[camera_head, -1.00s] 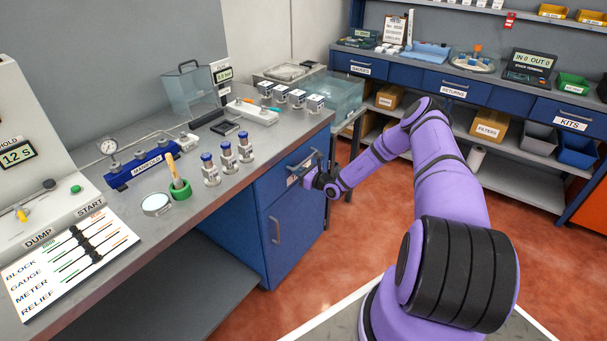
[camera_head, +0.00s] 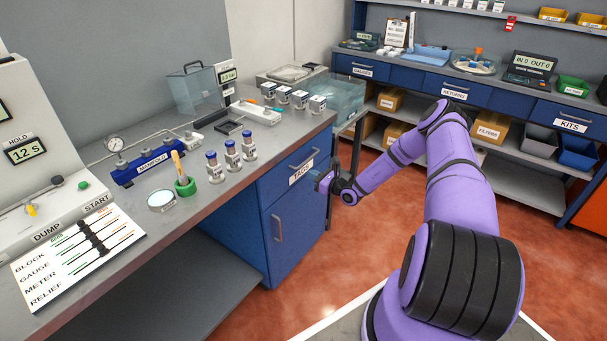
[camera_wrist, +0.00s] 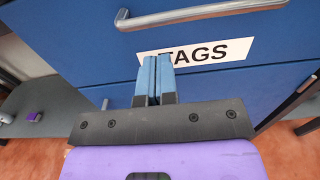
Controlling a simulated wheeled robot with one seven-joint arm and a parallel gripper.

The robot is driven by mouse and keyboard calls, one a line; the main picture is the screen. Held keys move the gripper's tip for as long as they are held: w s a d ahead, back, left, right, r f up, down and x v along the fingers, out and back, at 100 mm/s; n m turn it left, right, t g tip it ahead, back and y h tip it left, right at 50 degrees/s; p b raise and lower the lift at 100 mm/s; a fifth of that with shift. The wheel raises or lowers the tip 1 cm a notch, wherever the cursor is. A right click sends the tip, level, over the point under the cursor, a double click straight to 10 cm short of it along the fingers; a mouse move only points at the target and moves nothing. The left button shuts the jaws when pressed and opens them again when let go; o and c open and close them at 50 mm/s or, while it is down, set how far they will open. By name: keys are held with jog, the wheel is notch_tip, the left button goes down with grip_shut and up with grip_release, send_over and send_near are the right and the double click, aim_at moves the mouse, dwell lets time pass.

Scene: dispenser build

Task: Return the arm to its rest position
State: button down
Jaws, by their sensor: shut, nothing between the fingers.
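My gripper (camera_head: 325,182) is in front of the blue cabinet under the workbench, near the drawer labelled TAGS (camera_head: 301,172). In the wrist view my gripper (camera_wrist: 154,62) has its two blue-grey fingers together with nothing between them. The fingers overlap the left part of the TAGS label (camera_wrist: 208,52) in that view; I cannot tell whether they touch the drawer front. The drawer looks closed. My purple arm reaches forward and left, with its elbow raised.
The workbench (camera_head: 215,205) on the left holds vials, a manifold (camera_head: 153,161), a green cup and small boxes. A rear bench with blue drawers (camera_head: 410,79) stands behind. Boxes and bins fill its lower shelf. Red floor (camera_head: 390,225) is clear between them.

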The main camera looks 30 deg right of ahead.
jog(key=v, duration=0.7)
jog(key=shift+s, duration=0.35)
jog(key=a+r+n+g+y, duration=0.35)
jog(key=a+r+n, duration=0.2)
jog(key=r, duration=0.35)
jog(key=a+r+n+g+y, duration=0.35)
jog(key=r+n, duration=0.25)
jog(key=r, duration=0.3)
jog(key=s+a+r+n+g+h, duration=0.2)
jog(key=s+a+r+n+g, duration=0.25)
jog(key=r, duration=0.45)
jog(key=s+a+r+n+g+h, duration=0.2)
jog(key=s+a+r+n+g, duration=0.15)
jog(key=a+r+n, duration=0.35)
jog(key=s+a+r+n+h, duration=0.2)
jog(key=s+r+h, duration=0.1)
jog(key=s+r, duration=0.4)
jog(key=s+a+r+n+h, duration=0.2)
jog(key=s+a+r+h, duration=0.1)
jog(key=s+r, duration=0.4)
jog(key=s+d+r+n+t+h, duration=0.1)
jog(key=s+r+n+h, duration=0.1)
jog(key=s, duration=0.6)
jog(key=s+d+r+n+t+h, duration=0.1)
jog(key=s+r+n+t+h, duration=0.1)
jog(key=s, duration=0.6)
jog(key=shift+s+r+t, duration=0.2)
jog(key=shift+r+t, duration=0.1)
jog(key=shift+r, duration=0.6)
